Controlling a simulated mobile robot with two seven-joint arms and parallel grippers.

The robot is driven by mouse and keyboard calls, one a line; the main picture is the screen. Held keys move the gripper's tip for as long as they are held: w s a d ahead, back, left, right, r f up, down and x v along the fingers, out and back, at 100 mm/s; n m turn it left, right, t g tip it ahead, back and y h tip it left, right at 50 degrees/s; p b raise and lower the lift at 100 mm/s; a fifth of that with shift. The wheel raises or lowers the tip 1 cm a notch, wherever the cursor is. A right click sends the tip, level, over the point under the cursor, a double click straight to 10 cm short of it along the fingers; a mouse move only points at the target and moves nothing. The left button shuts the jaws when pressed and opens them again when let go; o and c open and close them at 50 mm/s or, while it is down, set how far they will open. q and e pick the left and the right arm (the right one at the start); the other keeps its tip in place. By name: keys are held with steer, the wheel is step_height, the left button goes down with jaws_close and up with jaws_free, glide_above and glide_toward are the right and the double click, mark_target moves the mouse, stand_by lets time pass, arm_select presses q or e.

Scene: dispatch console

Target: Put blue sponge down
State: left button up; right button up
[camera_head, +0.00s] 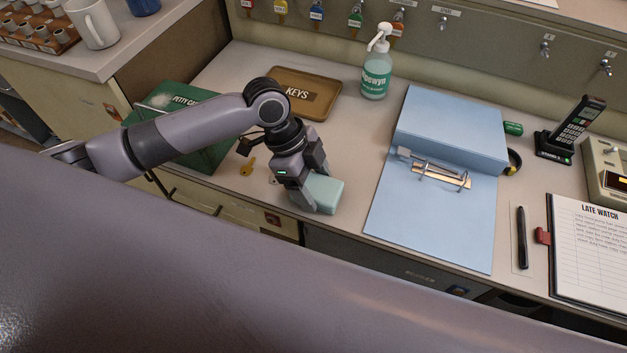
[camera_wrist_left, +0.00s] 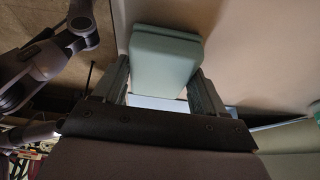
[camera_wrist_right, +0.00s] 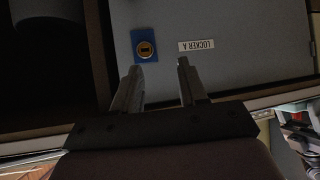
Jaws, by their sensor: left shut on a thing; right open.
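The blue sponge is a pale blue-green block (camera_head: 325,192) at the front edge of the desk, left of the open blue binder. My left gripper (camera_head: 309,188) is shut on it from above. In the left wrist view the sponge (camera_wrist_left: 164,60) sits between the two fingers (camera_wrist_left: 160,88). The sponge is at or just above the desk top; I cannot tell whether it touches. My right gripper (camera_wrist_right: 160,88) is open and empty in the right wrist view, in front of a grey locker door marked LOCKER A (camera_wrist_right: 210,75).
Behind are a KEYS tray (camera_head: 330,84), a green petty cash box (camera_head: 205,155) and a pump bottle (camera_head: 376,75). The blue binder (camera_head: 430,215) lies to the right. Bare desk shows between tray and binder.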

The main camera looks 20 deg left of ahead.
arm_select(q)
steer(key=shift+f, duration=0.1)
steer(key=o, duration=1)
steer(key=v, duration=1.2)
steer(key=shift+p, duration=0.35)
